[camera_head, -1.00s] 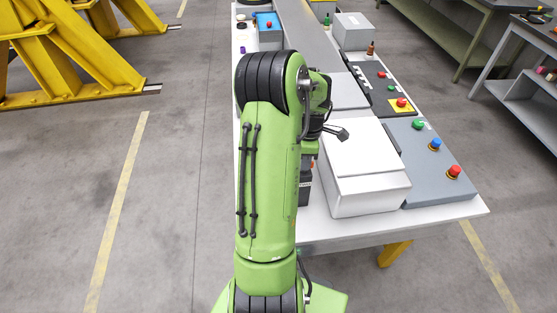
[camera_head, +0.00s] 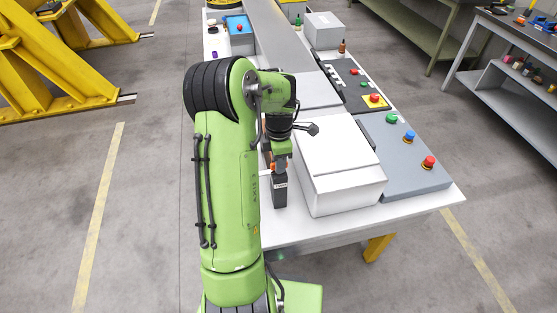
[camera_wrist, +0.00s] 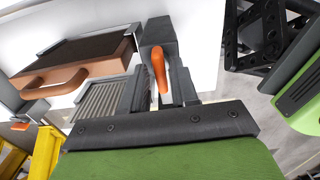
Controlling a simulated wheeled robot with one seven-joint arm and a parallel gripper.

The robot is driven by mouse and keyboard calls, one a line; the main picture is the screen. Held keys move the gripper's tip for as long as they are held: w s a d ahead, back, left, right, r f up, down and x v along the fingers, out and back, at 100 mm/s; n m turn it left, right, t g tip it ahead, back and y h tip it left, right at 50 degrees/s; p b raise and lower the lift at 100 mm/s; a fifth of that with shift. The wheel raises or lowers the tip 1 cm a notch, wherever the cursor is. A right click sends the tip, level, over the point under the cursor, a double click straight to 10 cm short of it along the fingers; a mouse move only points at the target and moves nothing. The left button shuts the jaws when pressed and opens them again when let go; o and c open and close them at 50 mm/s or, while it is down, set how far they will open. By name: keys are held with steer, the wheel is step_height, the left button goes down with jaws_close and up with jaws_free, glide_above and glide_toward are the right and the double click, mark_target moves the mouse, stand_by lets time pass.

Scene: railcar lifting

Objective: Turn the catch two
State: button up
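An orange lever (camera_wrist: 159,70) on a dark grey block (camera_wrist: 160,35) shows in the wrist view, between the two dark fingers of my gripper (camera_wrist: 160,92). The fingers stand apart on either side of it; contact is unclear. In the head view, a dark labelled block (camera_head: 280,190) with orange parts sits left of the white box, under my wrist. My fingers are mostly hidden there. No label shows which piece is catch two.
The white box (camera_head: 338,165) stands close right of my wrist. Grey panels with coloured buttons (camera_head: 409,138) lie farther right on the white table (camera_head: 320,232). A blue tray (camera_head: 238,26) is at the far left end. Yellow frames (camera_head: 60,80) stand on the floor left.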

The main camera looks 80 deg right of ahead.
steer(key=shift+o, duration=0.6)
steer(key=shift+r, duration=0.1)
step_height(320, 180, up, 16)
steer(key=p, duration=0.2)
steer(key=shift+f, duration=0.2)
steer(key=shift+w, duration=0.1)
